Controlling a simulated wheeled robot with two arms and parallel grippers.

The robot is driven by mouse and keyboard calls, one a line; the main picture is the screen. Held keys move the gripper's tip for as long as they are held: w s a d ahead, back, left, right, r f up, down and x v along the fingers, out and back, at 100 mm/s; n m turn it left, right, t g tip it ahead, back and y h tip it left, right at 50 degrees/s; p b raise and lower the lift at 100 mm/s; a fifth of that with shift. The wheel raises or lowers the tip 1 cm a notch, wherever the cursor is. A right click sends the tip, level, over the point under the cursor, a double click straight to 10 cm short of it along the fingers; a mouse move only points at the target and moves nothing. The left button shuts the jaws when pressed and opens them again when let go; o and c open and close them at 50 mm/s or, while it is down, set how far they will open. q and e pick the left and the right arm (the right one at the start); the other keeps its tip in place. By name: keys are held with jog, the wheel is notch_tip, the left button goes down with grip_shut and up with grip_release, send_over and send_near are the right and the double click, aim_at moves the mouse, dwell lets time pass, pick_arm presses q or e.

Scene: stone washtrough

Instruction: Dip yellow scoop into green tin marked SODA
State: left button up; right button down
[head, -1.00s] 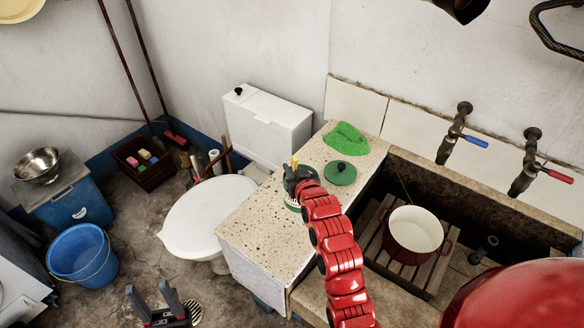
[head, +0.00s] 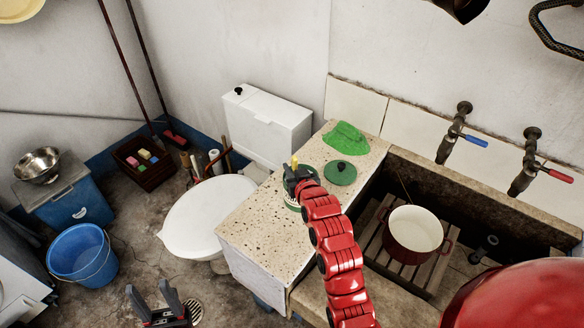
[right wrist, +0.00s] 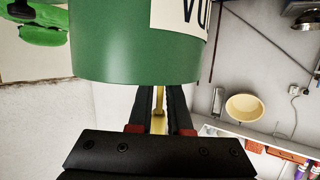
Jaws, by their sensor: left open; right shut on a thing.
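The green tin (head: 291,204) stands on the speckled counter, mostly hidden under my right gripper. In the right wrist view the green tin (right wrist: 135,50) fills the top, with a pale label cut off by the frame, showing a few dark letters. My right gripper (head: 294,177) is shut on the yellow scoop (head: 294,161), whose handle end sticks up above the fingers. The yellow scoop (right wrist: 159,100) also shows between the fingers in the right wrist view. The scoop's bowl is hidden, so I cannot tell whether it is inside the tin. My left gripper (head: 154,299) is open and empty, low over the floor.
A green lid with a dark knob (head: 340,173) and a green cloth (head: 346,138) lie on the counter (head: 262,222) behind the tin. The stone trough right of it holds a red-and-white pot (head: 415,230). The counter's front left is clear.

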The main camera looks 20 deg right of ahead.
aim_at(294, 157)
jog(key=shift+g, duration=0.5)
jog(key=f, duration=0.2)
jog(key=s+f, duration=0.1)
jog(key=f, duration=0.1)
jog(key=shift+a, duration=0.15)
jog(key=shift+t, duration=0.3)
jog(key=r, duration=0.3)
jog(key=r+p, duration=0.1)
jog(key=r, duration=0.2)
jog(key=w+r+p, duration=0.1)
jog(key=r, duration=0.2)
jog(key=shift+d+r, duration=0.2)
jog(key=shift+r, duration=0.05)
jog(key=shift+w+r+p, duration=0.1)
jog(key=shift+r+p, duration=0.45)
jog(key=shift+r, duration=1.4)
